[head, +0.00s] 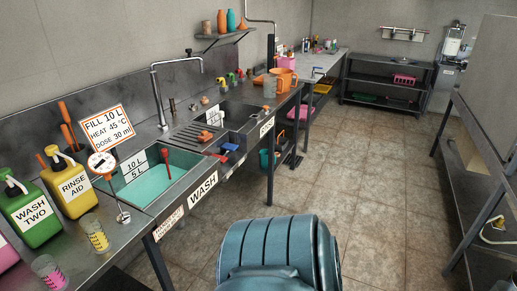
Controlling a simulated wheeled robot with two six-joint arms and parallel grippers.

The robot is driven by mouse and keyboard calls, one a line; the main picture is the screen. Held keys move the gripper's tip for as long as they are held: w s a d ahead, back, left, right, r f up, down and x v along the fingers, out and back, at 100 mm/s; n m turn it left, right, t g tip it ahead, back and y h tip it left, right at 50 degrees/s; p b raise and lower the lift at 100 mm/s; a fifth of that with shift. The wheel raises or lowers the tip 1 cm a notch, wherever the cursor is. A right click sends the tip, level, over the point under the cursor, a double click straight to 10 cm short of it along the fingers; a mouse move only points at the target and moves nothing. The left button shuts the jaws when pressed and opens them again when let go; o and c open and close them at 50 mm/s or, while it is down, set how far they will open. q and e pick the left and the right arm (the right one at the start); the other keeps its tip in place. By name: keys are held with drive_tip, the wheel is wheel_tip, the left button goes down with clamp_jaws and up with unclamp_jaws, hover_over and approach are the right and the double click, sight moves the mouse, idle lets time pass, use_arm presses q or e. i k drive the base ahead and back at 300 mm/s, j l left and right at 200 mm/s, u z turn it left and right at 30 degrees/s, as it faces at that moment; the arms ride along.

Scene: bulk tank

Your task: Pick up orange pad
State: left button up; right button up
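A small orange item (205,136), which looks like the orange pad, lies on the ribbed steel drainboard between the two sink basins. Its exact shape is too small to tell. A blue pad-like item (230,147) and a red one (217,157) lie near it, at the counter's front edge. Neither of my grippers is in view.
The near basin (158,180) holds teal liquid and a red-handled tool. Green (35,214) and yellow (72,187) bottles and a sign (108,128) stand at the left. An orange jug (284,80) stands farther back. The tiled floor (375,215) is open; a rack stands right.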

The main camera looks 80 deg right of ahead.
sight(205, 136)
drive_tip(key=z, duration=2.2)
drive_tip(key=i+l, duration=0.85)
drive_tip(key=i, duration=0.2)
